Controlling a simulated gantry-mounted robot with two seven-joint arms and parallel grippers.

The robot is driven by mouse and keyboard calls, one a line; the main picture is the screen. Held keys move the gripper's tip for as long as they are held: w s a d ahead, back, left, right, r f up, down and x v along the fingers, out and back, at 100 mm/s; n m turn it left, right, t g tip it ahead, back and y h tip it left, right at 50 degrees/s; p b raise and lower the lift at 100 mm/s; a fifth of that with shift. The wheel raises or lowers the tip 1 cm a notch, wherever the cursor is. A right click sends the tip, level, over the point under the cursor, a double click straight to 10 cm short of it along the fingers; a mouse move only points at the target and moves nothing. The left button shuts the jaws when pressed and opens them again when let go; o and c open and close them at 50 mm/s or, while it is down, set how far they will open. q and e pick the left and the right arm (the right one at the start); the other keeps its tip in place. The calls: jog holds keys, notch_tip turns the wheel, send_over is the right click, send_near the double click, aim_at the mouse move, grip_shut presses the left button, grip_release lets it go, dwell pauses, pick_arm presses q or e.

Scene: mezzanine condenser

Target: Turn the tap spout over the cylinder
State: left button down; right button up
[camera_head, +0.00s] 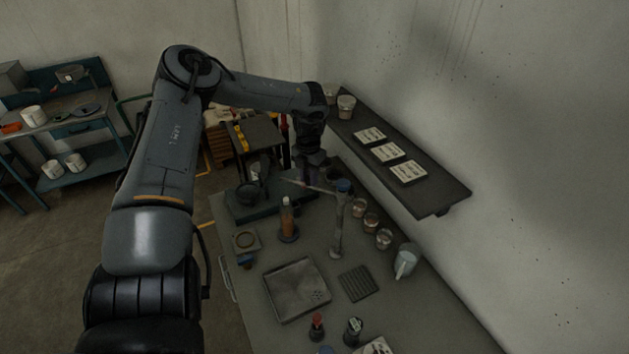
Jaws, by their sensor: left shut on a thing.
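The grey tap (338,228) stands upright on the bench. Its thin spout (292,182) runs from the tap's top to the left. The cylinder (287,214), clear with amber contents, stands upright on a dark round foot left of the tap. The spout's free end shows near and beyond the cylinder's top; I cannot tell whether it is over the mouth. My left gripper (311,176) reaches down from the far side and is shut on the spout, partly hiding it. My right gripper is not in view.
A metal tray (296,313) and a dark ribbed mat (355,284) lie in front. Several small cups (370,220) and a white jug (405,262) stand right of the tap. A wall shelf (440,186) overhangs the right side. A dark stand (240,208) is behind the cylinder.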

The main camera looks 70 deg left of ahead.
pick_arm(q)
jog(key=shift+w+a, duration=0.15)
jog(key=shift+a, duration=0.05)
dwell(0.4)
jog(key=c, duration=0.8)
grip_release()
jog(key=shift+c, duration=0.2)
jog(key=shift+r, duration=0.55)
notch_tip(320, 180, up, 10)
jog(key=b, duration=0.2)
jog(key=shift+f, duration=0.15)
